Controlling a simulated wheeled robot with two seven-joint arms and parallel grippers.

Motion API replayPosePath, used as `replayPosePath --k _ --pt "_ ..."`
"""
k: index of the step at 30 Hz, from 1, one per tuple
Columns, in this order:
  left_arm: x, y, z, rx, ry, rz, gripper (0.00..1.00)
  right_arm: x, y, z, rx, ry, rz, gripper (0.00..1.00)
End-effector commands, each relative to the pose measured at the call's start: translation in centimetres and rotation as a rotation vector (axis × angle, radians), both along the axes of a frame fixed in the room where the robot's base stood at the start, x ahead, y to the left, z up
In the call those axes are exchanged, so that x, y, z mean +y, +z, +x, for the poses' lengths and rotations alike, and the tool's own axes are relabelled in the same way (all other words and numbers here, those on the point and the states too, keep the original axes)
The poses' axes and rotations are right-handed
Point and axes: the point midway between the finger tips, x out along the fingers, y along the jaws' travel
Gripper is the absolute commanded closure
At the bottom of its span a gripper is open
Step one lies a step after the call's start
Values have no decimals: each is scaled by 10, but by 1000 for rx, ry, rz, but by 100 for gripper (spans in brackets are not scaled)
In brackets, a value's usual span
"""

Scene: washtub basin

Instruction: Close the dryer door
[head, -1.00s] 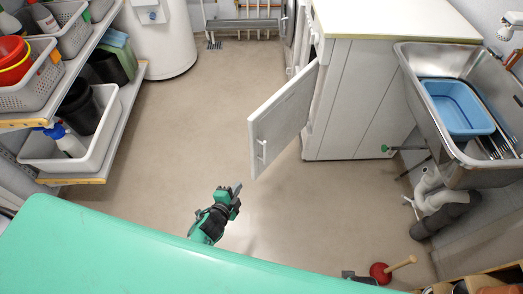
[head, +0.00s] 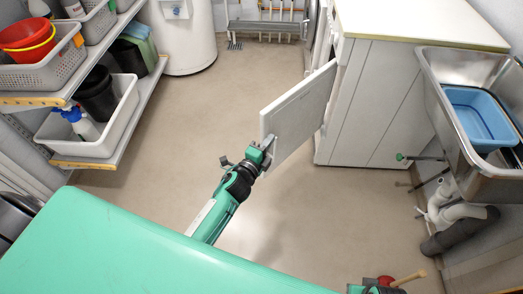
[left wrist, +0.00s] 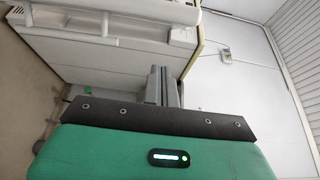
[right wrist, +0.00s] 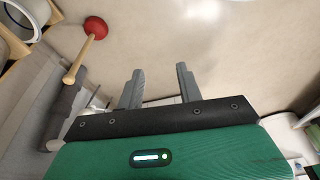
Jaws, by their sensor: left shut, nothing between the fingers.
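The dryer (head: 375,105) is the white cabinet with a pale worktop at the back right. Its white door (head: 300,108) stands open, swung out to the left into the room. My left gripper (head: 262,150) is at the door's free near edge, touching or very close; I cannot tell which. In the left wrist view its fingers (left wrist: 162,84) are together and empty. My right gripper shows its fingers (right wrist: 158,88) apart with nothing between them, over the floor. In the head view only a small part of the right arm shows at the bottom edge.
A metal sink with a blue basin (head: 475,115) stands right of the dryer. A red plunger (right wrist: 95,27) lies on the floor near my right gripper. Shelves with baskets and a white tub (head: 110,140) line the left. The middle floor is clear.

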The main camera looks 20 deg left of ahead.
Motion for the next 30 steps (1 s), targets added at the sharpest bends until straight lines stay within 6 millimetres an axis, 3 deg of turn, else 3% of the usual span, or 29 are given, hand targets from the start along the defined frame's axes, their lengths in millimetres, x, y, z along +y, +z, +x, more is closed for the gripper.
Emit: replayPosePath --k 4,9,15,30 --pt "-5 1 26 -1 0 -1 100 0 0 0 -1 0 0 64" --pt "19 0 35 0 -1 2 100 -1 -2 1 2 1 -2 64" --pt "31 0 40 0 -1 0 100 -1 -8 0 6 1 -3 64" --pt "35 0 42 0 -6 1 100 0 -9 0 8 0 -1 64"
